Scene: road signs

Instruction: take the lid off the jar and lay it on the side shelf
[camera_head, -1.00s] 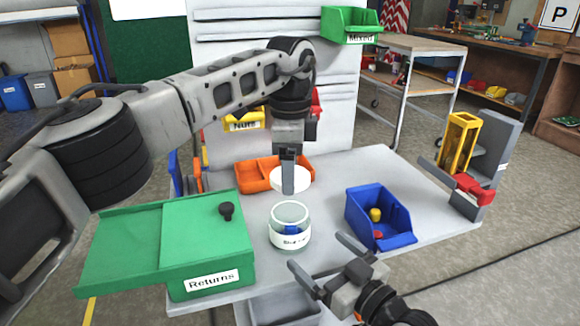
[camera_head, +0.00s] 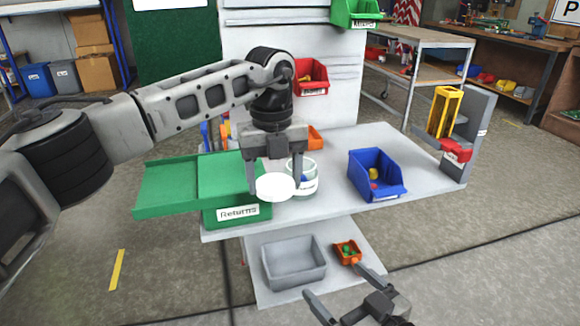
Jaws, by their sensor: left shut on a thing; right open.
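The white round lid (camera_head: 277,189) is held between the fingers of my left gripper (camera_head: 274,186), which is shut on it. The lid is off the jar. A light grey shelf (camera_head: 320,283) sits lower, in front of the table; I cannot tell if it is the side shelf. My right gripper (camera_head: 341,284) is open and empty over the lower shelf's front edge.
The lower shelf carries a grey bin (camera_head: 294,283) and a small orange tray (camera_head: 348,262). On the table (camera_head: 335,192) stand a green Returns box (camera_head: 222,228) at left and a blue bin (camera_head: 372,190) at right. Table room between jar and blue bin is clear.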

